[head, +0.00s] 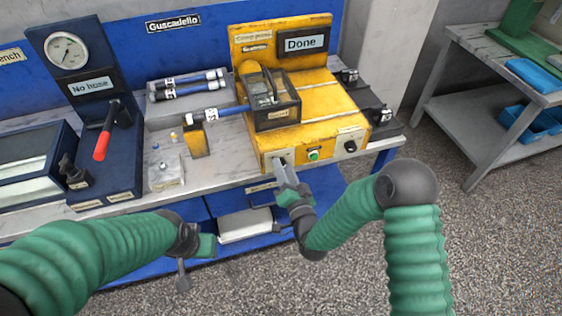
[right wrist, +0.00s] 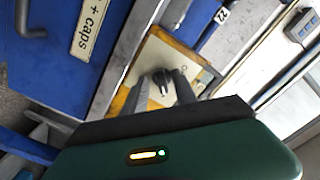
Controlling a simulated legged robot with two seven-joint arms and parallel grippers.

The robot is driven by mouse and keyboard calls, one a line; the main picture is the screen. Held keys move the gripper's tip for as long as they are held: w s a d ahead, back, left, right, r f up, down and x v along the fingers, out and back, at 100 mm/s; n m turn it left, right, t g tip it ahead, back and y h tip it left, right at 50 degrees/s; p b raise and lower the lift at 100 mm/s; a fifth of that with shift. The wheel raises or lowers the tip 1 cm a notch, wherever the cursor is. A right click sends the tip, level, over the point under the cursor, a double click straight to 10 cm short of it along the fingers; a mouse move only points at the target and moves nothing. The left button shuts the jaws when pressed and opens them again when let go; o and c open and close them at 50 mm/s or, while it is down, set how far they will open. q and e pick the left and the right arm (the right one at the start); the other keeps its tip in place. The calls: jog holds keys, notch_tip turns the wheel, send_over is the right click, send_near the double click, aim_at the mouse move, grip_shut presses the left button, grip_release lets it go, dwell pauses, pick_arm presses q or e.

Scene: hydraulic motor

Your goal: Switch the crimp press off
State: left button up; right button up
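The yellow crimp press (head: 318,100) stands on the bench, with a display (head: 303,43) reading "Done". Its front face carries a pale switch plate (head: 279,156) at the left, a green button (head: 314,155) and a black knob (head: 350,146) at the right. My right gripper (head: 281,168) is at the left switch plate, its fingers covering much of it. In the right wrist view, a black rotary switch (right wrist: 162,81) sits between the fingertips, which look apart around it; contact is unclear. My left gripper (head: 190,255) hangs low before the bench, away from the press; its fingers are unclear.
A hose (head: 213,113) runs into the press from the left. A test stand (head: 95,120) with a gauge, a red-handled lever and a "No hose" display stands further left. Two hoses (head: 188,84) lie at the back. Open floor lies right of the bench.

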jog(key=shift+s+a, duration=0.1)
jog(key=shift+a, duration=0.05)
jog(key=shift+c, duration=0.6)
grip_shut()
jog(key=shift+n, duration=0.3)
jog(key=shift+n+b, duration=2.7)
jog(key=shift+n, duration=5.9)
jog(key=shift+f, duration=0.1)
